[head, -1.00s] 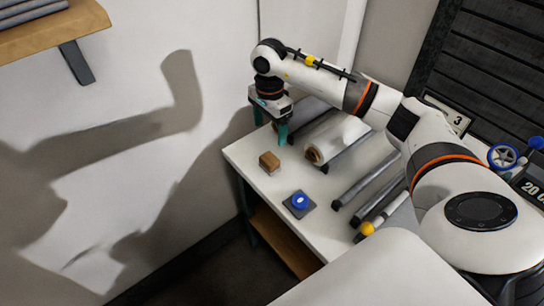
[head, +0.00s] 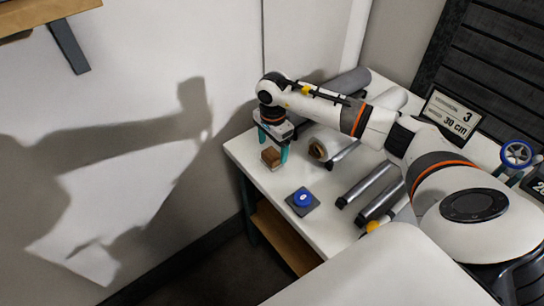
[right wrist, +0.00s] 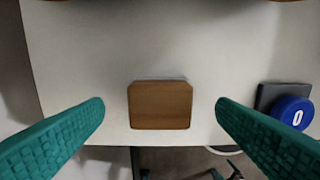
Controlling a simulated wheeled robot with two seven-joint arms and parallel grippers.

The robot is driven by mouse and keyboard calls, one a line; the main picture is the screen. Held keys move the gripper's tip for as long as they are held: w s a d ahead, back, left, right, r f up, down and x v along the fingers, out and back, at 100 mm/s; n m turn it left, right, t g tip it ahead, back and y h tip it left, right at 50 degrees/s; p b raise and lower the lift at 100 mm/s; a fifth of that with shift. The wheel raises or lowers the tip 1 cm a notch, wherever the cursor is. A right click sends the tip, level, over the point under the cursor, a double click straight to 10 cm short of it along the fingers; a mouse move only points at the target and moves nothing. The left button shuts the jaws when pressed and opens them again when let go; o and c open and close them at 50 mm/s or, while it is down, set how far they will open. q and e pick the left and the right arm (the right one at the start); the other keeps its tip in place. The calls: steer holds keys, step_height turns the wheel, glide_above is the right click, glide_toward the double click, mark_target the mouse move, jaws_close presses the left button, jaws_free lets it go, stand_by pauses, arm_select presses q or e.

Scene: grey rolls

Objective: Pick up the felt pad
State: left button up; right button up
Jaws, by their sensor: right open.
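A small brown block (head: 270,158), which I take to be the felt pad, sits near the left edge of the white table (head: 263,188). In the right wrist view the block (right wrist: 160,105) has a flat brown rectangular face and lies centred between the teal fingers. My right gripper (head: 274,147) is directly over it, pointing down, with the fingers open on either side. In the right wrist view a gap shows between the block and each finger of the gripper (right wrist: 160,108). My left gripper is out of view.
A blue round knob on a dark square plate (head: 302,199) stands nearby, in front of the block. A roll with a brown core (head: 318,149) and several grey rolls (head: 368,184) lie to the right. A sign (head: 451,115) stands behind my arm.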

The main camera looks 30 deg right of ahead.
mark_target(272, 154)
steer(key=f, duration=0.2)
steer(key=f+p, duration=0.1)
steer(key=shift+a+f, duration=0.25)
steer(key=shift+f, duration=0.1)
steer(key=shift+d+f, duration=0.1)
steer(key=shift+f, duration=0.3)
steer(key=shift+c, duration=0.2)
steer(key=c, duration=1)
step_height(272, 154, up, 10)
steer(key=shift+r+b, duration=0.1)
steer(key=shift+b, duration=0.75)
steer(key=shift+c, duration=0.2)
